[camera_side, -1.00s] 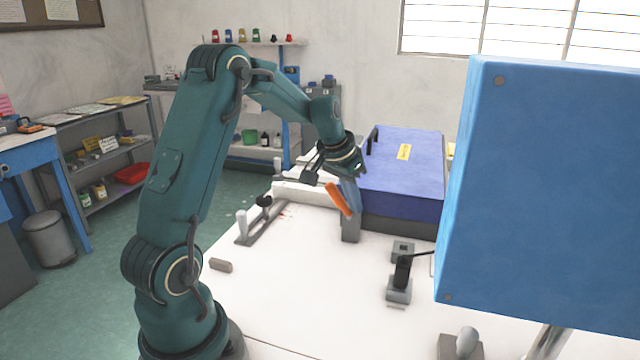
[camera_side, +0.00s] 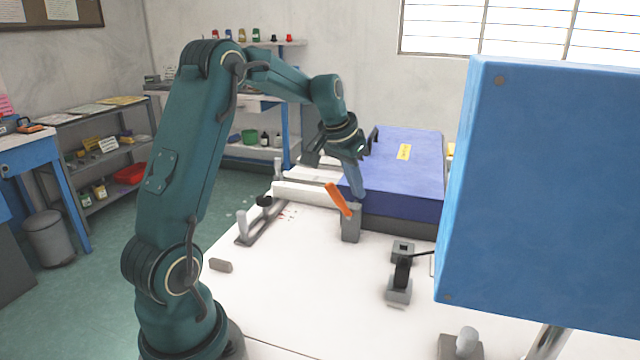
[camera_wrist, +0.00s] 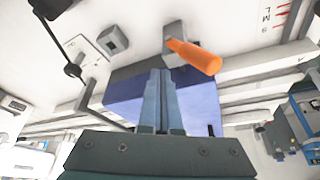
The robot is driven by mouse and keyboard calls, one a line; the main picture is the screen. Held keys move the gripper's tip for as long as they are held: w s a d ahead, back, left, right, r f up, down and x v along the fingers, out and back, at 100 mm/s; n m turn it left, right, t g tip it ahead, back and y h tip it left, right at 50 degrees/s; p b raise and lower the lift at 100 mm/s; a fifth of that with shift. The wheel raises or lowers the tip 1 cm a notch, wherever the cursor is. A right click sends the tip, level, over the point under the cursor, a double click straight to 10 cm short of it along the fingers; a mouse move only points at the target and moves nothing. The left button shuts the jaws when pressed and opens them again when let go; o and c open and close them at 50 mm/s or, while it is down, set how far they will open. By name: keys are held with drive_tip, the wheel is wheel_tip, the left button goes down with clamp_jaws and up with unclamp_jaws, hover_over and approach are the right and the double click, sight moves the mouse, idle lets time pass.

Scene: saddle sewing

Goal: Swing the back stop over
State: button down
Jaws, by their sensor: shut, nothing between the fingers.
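An orange handle (camera_side: 338,199) leans up and left from a grey post (camera_side: 351,226) on the white table, beside the blue box. I cannot tell for certain which part is the back stop; this orange-handled piece may be it. The handle also shows in the wrist view (camera_wrist: 196,56), with its grey mount (camera_wrist: 174,34) behind it. My gripper (camera_side: 359,194) is shut and empty, its fingers pointing down just right of the handle, above or behind the post. In the wrist view my shut fingers (camera_wrist: 162,74) end close to the handle; I cannot tell whether they touch.
A blue-lidded box (camera_side: 408,180) stands right behind the post. A grey clamp with a black lever (camera_side: 402,272) stands front right. A slotted grey bracket (camera_side: 258,226) lies to the left. A large blue panel (camera_side: 545,200) fills the right side.

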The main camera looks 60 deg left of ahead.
wheel_tip(320, 180, up, 6)
drive_tip(key=shift+f, duration=0.15)
idle(0.7)
drive_tip(key=s+d+r+m+t, duration=0.1)
drive_tip(key=s+d+r+m, duration=0.15)
drive_tip(key=d, duration=0.45)
drive_tip(key=s+d+r+m+t, duration=0.1)
drive_tip(key=s+d+r, duration=0.25)
drive_tip(key=d, duration=0.25)
drive_tip(key=s+d+f, duration=0.3)
drive_tip(key=s+f, duration=0.1)
drive_tip(key=s, duration=0.3)
drive_tip(key=s+d+f+h, duration=0.1)
drive_tip(key=s+d+f, duration=0.2)
drive_tip(key=s, duration=0.3)
drive_tip(key=shift+s+d+f+g, duration=0.3)
drive_tip(key=shift+s+f+g, duration=0.1)
drive_tip(key=shift+f, duration=0.35)
